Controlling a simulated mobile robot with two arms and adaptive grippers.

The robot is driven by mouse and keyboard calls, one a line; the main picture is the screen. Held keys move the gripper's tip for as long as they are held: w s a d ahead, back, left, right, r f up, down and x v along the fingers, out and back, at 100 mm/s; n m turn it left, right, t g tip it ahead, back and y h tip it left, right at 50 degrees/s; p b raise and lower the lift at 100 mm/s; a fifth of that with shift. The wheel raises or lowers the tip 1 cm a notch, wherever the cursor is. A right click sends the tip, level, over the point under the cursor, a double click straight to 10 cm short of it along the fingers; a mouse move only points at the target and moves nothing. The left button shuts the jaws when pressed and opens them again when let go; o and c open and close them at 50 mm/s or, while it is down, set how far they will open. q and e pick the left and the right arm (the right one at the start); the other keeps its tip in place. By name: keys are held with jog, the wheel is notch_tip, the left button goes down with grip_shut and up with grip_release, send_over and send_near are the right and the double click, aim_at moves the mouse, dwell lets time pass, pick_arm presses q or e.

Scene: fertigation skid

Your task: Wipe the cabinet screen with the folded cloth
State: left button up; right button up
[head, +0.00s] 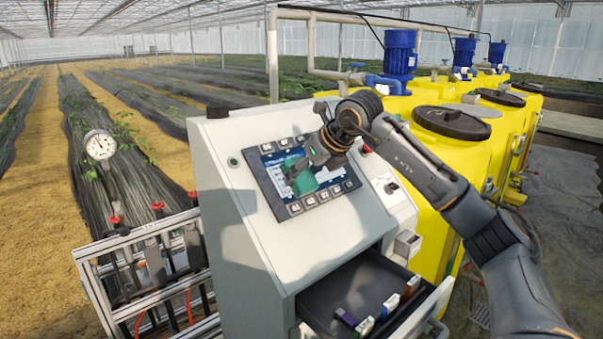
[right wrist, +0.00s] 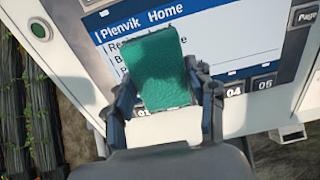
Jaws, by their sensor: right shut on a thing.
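The grey cabinet (head: 235,225) stands in the middle of the head view, with its screen (head: 272,166) on the sloped face. The screen (right wrist: 207,30) also shows in the right wrist view, lit with a blue and white menu. My right gripper (head: 308,172) is over the screen and shut on the green folded cloth (head: 303,184). In the right wrist view the cloth (right wrist: 155,65) sits between the two fingers and covers part of the menu text. I cannot tell whether the cloth touches the glass. My left gripper is not in view.
An open drawer (head: 340,290) with several small coloured items juts from the cabinet's lower front. Yellow tanks (head: 450,150) with blue motors stand behind at right. A pipe rack with red valves (head: 150,262) and a round gauge (head: 100,145) stand at left.

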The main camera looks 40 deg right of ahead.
aim_at(284, 185)
jog(key=shift+s+a+f, duration=0.1)
jog(key=shift+a, duration=0.95)
jog(key=shift+s+a+f, duration=0.1)
jog(key=shift+a, duration=0.9)
jog(key=shift+s+r, duration=0.4)
jog(key=shift+r, duration=0.4)
jog(key=shift+p+v, duration=0.7)
jog(key=shift+v, duration=1.4)
jog(key=shift+s+d, duration=0.1)
jog(key=p+v, duration=0.1)
jog(key=v, duration=0.2)
